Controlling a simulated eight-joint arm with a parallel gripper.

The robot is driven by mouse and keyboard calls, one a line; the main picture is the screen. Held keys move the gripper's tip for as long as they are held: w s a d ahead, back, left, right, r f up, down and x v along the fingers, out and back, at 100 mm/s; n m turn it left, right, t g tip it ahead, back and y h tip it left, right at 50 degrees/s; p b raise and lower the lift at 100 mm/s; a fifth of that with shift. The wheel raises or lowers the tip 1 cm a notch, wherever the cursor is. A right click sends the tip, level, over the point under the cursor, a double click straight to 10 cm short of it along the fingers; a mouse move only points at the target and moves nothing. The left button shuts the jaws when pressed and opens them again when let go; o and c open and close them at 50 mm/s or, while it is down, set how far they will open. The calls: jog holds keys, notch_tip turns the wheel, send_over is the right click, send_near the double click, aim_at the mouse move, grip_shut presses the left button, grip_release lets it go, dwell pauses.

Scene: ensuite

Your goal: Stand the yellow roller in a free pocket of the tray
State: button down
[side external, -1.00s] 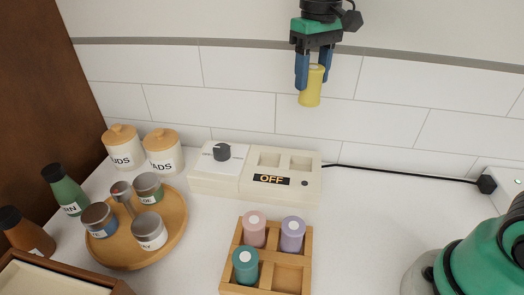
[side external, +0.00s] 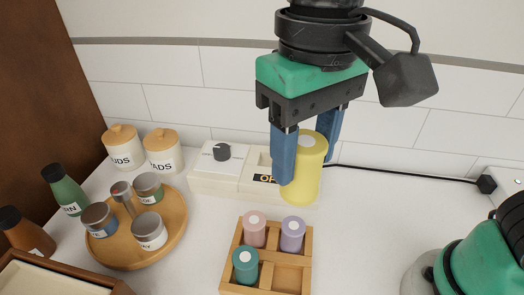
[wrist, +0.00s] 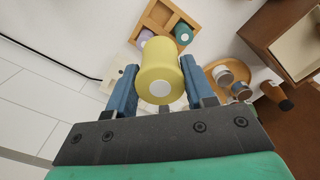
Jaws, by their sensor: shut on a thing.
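The yellow roller (side external: 309,168) is upright between the blue fingers of my gripper (side external: 305,165), which is shut on it and holds it in the air. In the side view it covers the right part of the white device behind. The roller (wrist: 161,72) also shows in the wrist view between my gripper's fingers (wrist: 155,88). The wooden tray (side external: 265,257) has pockets holding a pink roller (side external: 255,229), a purple roller (side external: 292,233) and a teal roller (side external: 245,264). Its front right pocket (side external: 289,277) is empty. The tray also shows in the wrist view (wrist: 158,14).
A white device (side external: 215,182) with a dial and display stands behind the tray. A round wooden turntable (side external: 165,239) with several jars is at left, with two lidded canisters (side external: 124,152) behind. The counter right of the tray is clear. A black cable (side external: 410,174) runs along the wall.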

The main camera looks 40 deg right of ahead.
jog(key=shift+s+a+f, duration=0.15)
jog(key=shift+s+f, duration=0.15)
jog(key=shift+s, duration=0.05)
notch_tip(320, 180, down, 20)
jog(key=shift+r, duration=0.25)
dwell(0.4)
jog(key=shift+c, duration=1.6)
grip_release()
jog(key=shift+f, duration=0.15)
notch_tip(320, 180, up, 12)
jog(key=w+d+t, duration=0.3)
jog(key=w+d, duration=0.1)
jog(key=d, duration=0.4)
jog(key=w+d+f+t, duration=0.1)
jog(key=w+d+t, duration=0.3)
jog(key=d, duration=0.5)
jog(key=shift+f, duration=0.3)
